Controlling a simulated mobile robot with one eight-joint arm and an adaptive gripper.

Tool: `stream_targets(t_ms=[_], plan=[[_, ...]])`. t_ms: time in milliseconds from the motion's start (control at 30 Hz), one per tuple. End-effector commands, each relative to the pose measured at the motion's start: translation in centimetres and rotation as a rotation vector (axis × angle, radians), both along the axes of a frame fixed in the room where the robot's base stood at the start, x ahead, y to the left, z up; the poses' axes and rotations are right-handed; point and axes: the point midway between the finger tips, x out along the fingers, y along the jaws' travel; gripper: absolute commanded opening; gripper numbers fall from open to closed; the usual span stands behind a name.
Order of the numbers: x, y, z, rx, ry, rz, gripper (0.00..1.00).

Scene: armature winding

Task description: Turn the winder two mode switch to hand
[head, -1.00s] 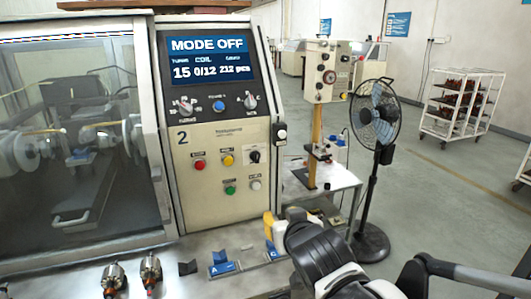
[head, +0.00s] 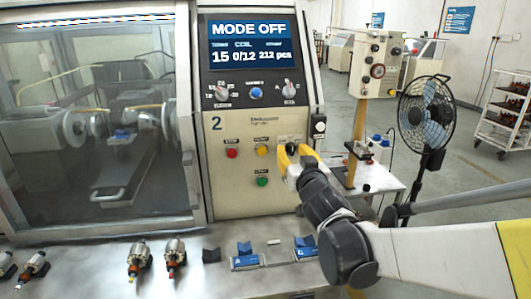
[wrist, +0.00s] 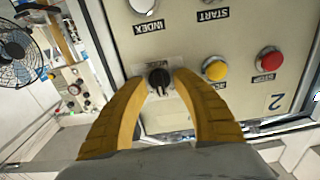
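The winder two panel (head: 235,199) is marked "2", and its display (head: 250,43) reads "MODE OFF". The mode switch is a small black knob on a pale plate, seen in the wrist view (wrist: 159,77). In the head view my gripper (head: 291,154) largely hides it. My gripper has yellow fingers, and it is open at the panel. In the wrist view its fingertips stand on either side of the knob with gaps visible; I cannot tell how far the tips reach in depth.
The red stop button (head: 232,153), a yellow button (head: 262,150) and a green button (head: 262,181) lie left of my gripper. A white index button (wrist: 142,5) is close by. Blue holders (head: 245,261) and armatures (head: 174,251) stand on the bench below. A fan (head: 425,112) stands right.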

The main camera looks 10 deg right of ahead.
Motion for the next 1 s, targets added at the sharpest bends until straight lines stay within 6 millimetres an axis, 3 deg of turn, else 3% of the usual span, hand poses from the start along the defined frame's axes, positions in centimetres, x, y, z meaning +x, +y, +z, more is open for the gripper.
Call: stream_targets(t_ms=[367, 500, 1000], plan=[[0.83, -0.01, 0.04, 0.001, 0.000, 0.000, 0.32], [0.82, -0.01, 0.04, 0.000, 0.000, 0.000, 0.00], [0.81, 0.00, 0.08, -0.058, 0.000, 0.000, 0.00]])
